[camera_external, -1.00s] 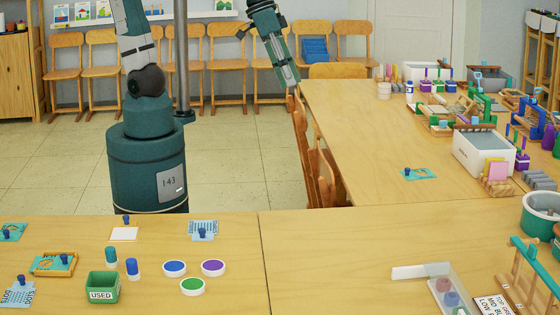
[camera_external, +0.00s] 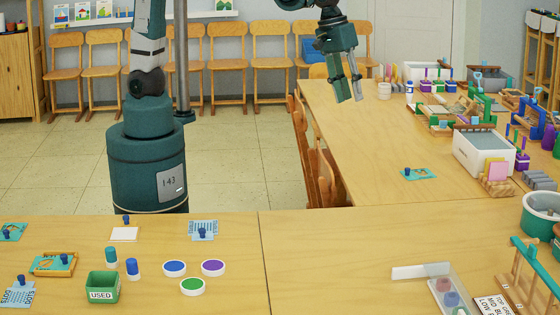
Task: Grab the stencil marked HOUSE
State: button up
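Several flat cards with blue knobs, which look like stencils, lie about, and I cannot read HOUSE on any. One teal card (camera_external: 425,175) lies alone on the right table. Another teal card (camera_external: 10,233) is at the far left of the front table. One (camera_external: 50,262) sits in a wooden tray. Pale blue patterned cards lie at the front left (camera_external: 17,297) and near the middle (camera_external: 207,224). A white card (camera_external: 122,236) also has a knob. My gripper (camera_external: 351,99) points down, empty, its two fingers apart, in the air by the right table's left side, up-left of the lone teal card.
A green box marked USED (camera_external: 103,288), bottles (camera_external: 132,269) and round colour pots (camera_external: 192,286) stand on the front table. A white bin (camera_external: 484,153) and wooden racks crowd the right table's right side. Its left part is clear. Chairs (camera_external: 317,160) stand against its left edge.

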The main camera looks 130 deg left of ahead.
aim_at(418, 171)
jog(key=w+a+f+n+g, duration=0.1)
jog(key=w+a+f+n, duration=0.1)
jog(key=a+f+n, duration=0.2)
jog(key=w+a+f+n+g, duration=0.1)
jog(key=w+a+f+n, duration=0.2)
jog(key=a+f, duration=0.7)
jog(key=w+a+f+n+h, duration=0.1)
jog(key=a+f+n, duration=0.3)
jog(key=a+f, duration=0.4)
jog(key=shift+w+a+n+g, duration=0.15)
jog(key=shift+w+a, duration=0.15)
jog(key=shift+a, duration=0.4)
jog(key=shift+w+a+n+g, duration=0.1)
jog(key=shift+w+a, duration=0.15)
jog(key=shift+a, duration=0.5)
jog(key=shift+w+a+n+g, duration=0.15)
jog(key=shift+w+a, duration=0.15)
jog(key=shift+a, duration=0.4)
jog(key=shift+a+f, duration=0.25)
jog(key=shift+f, duration=0.1)
jog(key=shift+f, duration=1.3)
jog(key=shift+w+a+f+b, duration=0.1)
jog(key=shift+f+b, duration=0.75)
jog(key=shift+f, duration=1.8)
